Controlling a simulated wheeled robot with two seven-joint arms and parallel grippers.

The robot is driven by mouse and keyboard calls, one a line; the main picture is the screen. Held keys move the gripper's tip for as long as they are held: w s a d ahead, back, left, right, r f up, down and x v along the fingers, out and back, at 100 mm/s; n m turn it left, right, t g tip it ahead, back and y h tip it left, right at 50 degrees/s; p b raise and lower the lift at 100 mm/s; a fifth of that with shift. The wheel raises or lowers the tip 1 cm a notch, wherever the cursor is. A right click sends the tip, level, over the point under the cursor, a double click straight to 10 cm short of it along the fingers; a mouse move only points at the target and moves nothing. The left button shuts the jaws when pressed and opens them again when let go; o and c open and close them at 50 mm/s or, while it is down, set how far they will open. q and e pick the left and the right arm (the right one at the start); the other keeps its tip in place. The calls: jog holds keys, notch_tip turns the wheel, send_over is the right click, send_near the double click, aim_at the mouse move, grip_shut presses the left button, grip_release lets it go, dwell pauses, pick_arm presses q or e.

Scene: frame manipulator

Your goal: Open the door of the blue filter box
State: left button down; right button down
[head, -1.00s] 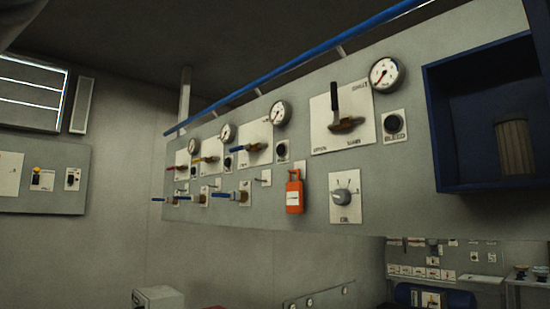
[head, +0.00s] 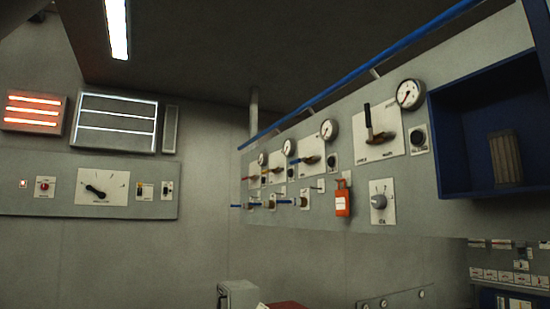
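The blue filter box (head: 436,142) is fixed to the grey wall panel at the right of the head view. Its front stands open, and a ribbed grey-brown filter (head: 505,158) shows upright inside. A dark blue flat part (head: 540,30) rises at the box's upper right and is cut off by the picture edge. It may be the door swung outward, but I cannot tell for sure. No door covers the visible part of the opening. Neither of my grippers is in view.
A blue pipe (head: 365,70) runs above. Another panel (head: 130,165) with a dial hangs at left. A pale box (head: 238,295) stands low in the middle.

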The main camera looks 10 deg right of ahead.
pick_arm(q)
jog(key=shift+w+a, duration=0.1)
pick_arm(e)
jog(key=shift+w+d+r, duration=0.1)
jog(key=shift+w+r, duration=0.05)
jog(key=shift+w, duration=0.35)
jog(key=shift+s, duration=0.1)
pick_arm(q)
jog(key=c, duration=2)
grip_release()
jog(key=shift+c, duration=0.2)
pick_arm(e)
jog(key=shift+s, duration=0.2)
